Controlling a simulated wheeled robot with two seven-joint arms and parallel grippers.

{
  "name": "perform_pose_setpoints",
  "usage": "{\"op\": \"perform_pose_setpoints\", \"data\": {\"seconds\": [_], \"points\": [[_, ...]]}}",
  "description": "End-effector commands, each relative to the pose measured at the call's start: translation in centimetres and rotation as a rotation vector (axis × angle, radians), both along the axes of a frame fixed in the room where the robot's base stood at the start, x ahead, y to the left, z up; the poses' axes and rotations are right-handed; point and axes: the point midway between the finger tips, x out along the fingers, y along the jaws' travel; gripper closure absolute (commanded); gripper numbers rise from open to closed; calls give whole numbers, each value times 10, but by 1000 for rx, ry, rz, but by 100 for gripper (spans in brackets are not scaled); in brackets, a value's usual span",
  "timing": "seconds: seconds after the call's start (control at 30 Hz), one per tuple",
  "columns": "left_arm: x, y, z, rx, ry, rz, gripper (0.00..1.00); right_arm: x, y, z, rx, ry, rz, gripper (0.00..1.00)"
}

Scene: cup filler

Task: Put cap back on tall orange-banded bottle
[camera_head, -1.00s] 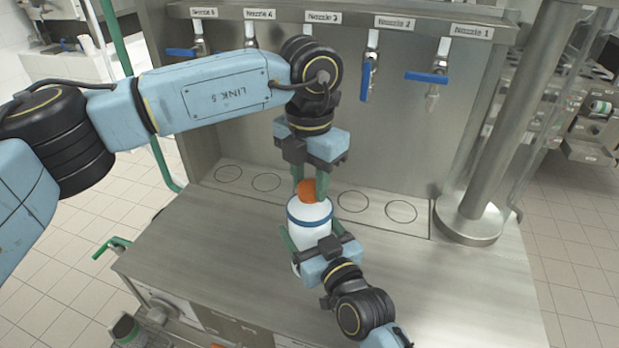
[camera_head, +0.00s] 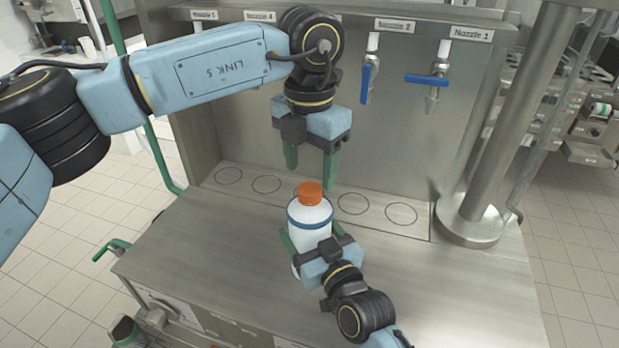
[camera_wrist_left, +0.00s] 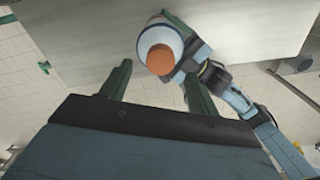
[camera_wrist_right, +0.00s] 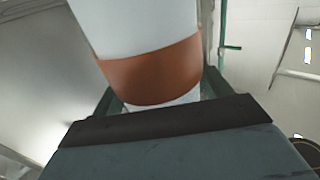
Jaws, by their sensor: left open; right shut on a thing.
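A white bottle (camera_head: 308,215) stands upright at the counter's middle, with a blue band near its shoulder in the head view. An orange cap (camera_head: 310,193) sits on its top. In the right wrist view the bottle (camera_wrist_right: 140,25) shows a wide orange band (camera_wrist_right: 152,72). My right gripper (camera_head: 311,237) is shut around the bottle's body from the front. My left gripper (camera_head: 311,175) is open and empty, fingers pointing down, above and behind the cap, apart from it. In the left wrist view the cap (camera_wrist_left: 160,58) lies just beyond the open fingers. Its threads are hidden.
The steel counter (camera_head: 200,255) is clear around the bottle. Behind it lies a strip with ring marks (camera_head: 352,203) under a panel with labelled nozzles; a blue-handled nozzle (camera_head: 432,80) hangs at right. A steel column (camera_head: 500,130) stands at the right.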

Motion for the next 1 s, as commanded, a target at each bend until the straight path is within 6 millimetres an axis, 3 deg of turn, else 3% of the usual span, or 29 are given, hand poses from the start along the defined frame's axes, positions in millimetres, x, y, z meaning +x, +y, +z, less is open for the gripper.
{"op": "perform_pose_setpoints", "data": {"seconds": [0.2, 0.4, 0.8, 0.83, 1.0], "points": [[0, 0, 49, -1, -2, 0, 39, 0, 0, -1, 0, 3, 0, 87], [0, 0, 75, -1, -1, 1, 39, 0, 0, -1, 0, 3, 0, 87], [0, 0, 81, 1, 1, 0, 39, 0, 0, -1, 0, 3, 0, 87], [0, 0, 81, 1, 1, 0, 39, 0, 0, -1, 0, 3, 0, 19], [0, 0, 81, 1, 1, 0, 39, 0, 0, -1, -1, 2, 0, 0]]}}
